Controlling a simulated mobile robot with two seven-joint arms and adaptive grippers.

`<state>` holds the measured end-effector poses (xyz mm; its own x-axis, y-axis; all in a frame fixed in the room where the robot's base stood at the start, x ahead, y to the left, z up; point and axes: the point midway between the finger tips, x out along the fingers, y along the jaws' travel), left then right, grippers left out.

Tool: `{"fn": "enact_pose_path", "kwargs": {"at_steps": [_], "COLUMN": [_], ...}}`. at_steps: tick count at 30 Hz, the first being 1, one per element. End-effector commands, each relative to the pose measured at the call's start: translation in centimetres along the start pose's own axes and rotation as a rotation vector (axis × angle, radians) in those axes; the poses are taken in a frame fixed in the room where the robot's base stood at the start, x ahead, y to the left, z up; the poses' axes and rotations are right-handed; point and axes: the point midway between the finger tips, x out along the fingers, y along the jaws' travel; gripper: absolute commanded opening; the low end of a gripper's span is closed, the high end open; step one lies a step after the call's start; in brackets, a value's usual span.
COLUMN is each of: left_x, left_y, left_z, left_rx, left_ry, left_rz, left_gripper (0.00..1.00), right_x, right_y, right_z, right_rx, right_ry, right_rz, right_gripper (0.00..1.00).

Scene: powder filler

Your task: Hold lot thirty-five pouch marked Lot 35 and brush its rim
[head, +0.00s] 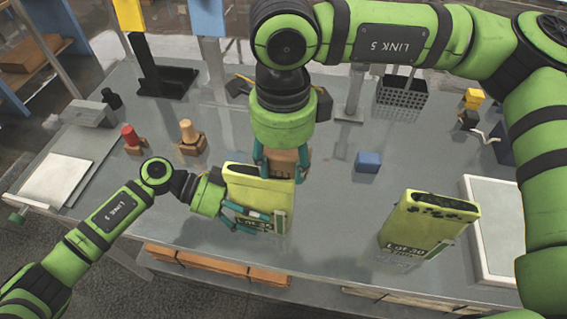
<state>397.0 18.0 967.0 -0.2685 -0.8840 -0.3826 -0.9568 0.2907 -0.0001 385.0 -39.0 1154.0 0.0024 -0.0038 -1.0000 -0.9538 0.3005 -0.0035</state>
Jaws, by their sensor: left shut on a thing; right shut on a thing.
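A yellow-green pouch (248,190) with a dark lot label, partly covered by fingers, stands upright at the middle of the table. My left gripper (262,221) is shut on its front lower part from the left. My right gripper (284,172) points down over the pouch's right top end and is shut on a brown block-like thing (287,159), perhaps the brush. This block overlaps the pouch's rim in the picture; I cannot tell whether it touches.
A blue block (368,162) lies right of the grippers. Red (131,136) and tan (189,133) knobbed pieces stand at the left. A white tray (497,225) is at the right edge, a dark perforated rack (402,91) at the back. The grey table (335,215) is clear between the pouches.

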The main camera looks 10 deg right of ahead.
Motion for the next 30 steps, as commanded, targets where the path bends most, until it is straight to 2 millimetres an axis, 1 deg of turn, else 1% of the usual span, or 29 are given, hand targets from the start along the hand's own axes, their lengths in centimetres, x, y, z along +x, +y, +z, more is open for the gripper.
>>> {"fn": "enact_pose_path", "kwargs": {"at_steps": [9,15,30], "left_x": [0.0,0.0,0.0], "left_y": [0.0,0.0,0.0], "left_z": [0.1,0.1,0.1], "left_rx": [-0.001,-0.001,-0.001], "left_ry": [-0.003,-0.003,-0.003], "left_rz": [-0.001,-0.001,-0.001], "left_gripper": [0.64,0.64,0.64], "right_x": [-2.7,-3.9,-4.0], "right_y": [-0.1,0.0,0.0], "right_z": [0.1,0.1,0.0], "right_rx": [0.000,-0.001,-0.001], "right_ry": [-0.004,-0.003,-0.002], "right_rz": [-0.002,-0.002,-0.001], "right_gripper": [0.16,0.16,0.16]}}
